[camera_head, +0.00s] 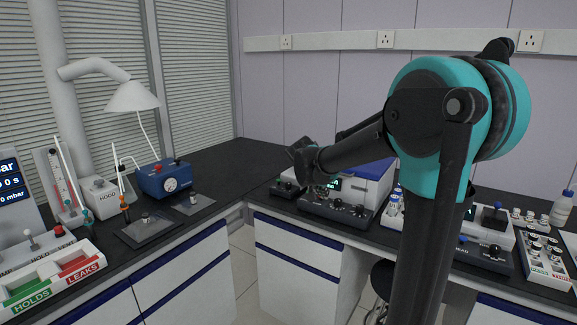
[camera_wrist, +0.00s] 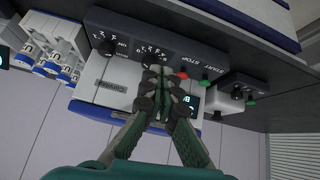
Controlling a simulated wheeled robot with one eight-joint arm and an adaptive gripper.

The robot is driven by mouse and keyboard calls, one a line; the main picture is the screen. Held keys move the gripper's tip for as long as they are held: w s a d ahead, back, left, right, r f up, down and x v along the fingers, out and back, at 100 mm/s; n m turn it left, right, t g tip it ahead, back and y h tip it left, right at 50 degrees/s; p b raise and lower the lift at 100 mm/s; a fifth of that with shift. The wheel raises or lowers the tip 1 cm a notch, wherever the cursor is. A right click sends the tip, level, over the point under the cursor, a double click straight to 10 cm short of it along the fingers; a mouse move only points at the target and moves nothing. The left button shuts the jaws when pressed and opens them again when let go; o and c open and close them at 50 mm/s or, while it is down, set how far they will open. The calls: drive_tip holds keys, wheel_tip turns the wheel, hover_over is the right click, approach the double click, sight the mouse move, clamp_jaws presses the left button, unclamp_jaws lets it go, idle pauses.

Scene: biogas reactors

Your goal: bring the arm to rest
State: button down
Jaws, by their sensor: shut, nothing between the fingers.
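My arm rises through the right half of the head view, with a large teal joint (camera_head: 412,85) and black links. In the wrist view my gripper (camera_wrist: 163,92) is shut, its fingers together with nothing between them. Behind the fingertips is a white and dark instrument (camera_wrist: 105,80) with knobs and red and green buttons marked START and STOP. The wrist picture is turned over, so the instrument's lettering is upside down. In the head view I cannot make out the fingers clearly. I cannot tell the gap between fingertips and instrument.
Instruments, bottles and a vial rack (camera_head: 546,262) stand on the right side. Open floor shows between the cabinets.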

drive_tip(key=s+d+f+n+y, duration=0.1)
drive_tip(key=s+f, duration=0.4)
drive_tip(key=s, duration=0.5)
drive_tip(key=s+d+f+n+g+y, duration=0.1)
drive_tip(key=s+f+n+y, duration=0.1)
drive_tip(key=s+f, duration=0.4)
drive_tip(key=s+d+f+n+g+y, duration=0.1)
drive_tip(key=s+f, duration=0.5)
drive_tip(key=s, duration=0.7)
drive_tip(key=shift+s+f+n, duration=0.15)
drive_tip(key=shift+s+n, duration=0.25)
drive_tip(key=shift+n, duration=0.5)
